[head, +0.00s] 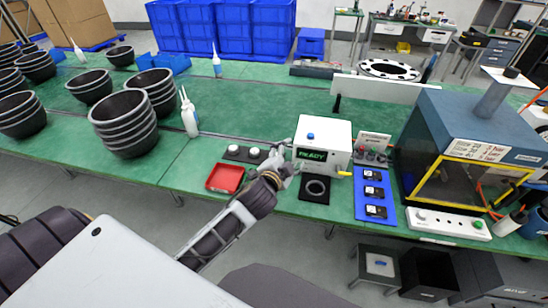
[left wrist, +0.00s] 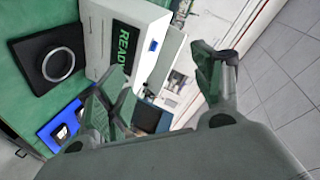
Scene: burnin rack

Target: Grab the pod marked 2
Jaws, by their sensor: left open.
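Three small black units with pale labels lie in a column on a blue board (head: 361,205) in the head view. They are the far unit (head: 371,174), the middle unit (head: 374,191) and the near unit (head: 376,211). The labels are too small to read, so I cannot tell which is marked 2. Two round white-topped pieces (head: 244,152) sit in a dark holder. My left gripper (head: 289,156) is open and empty, between that holder and the white READY box (head: 325,136). In the left wrist view its fingers (left wrist: 158,75) are spread, partly hiding the blue board (left wrist: 47,133).
A black pad with a ring (head: 316,189) lies before the READY box. A red tray (head: 225,178) is left of my gripper. Stacked black bowls (head: 124,124) and a white bottle (head: 189,116) stand left.

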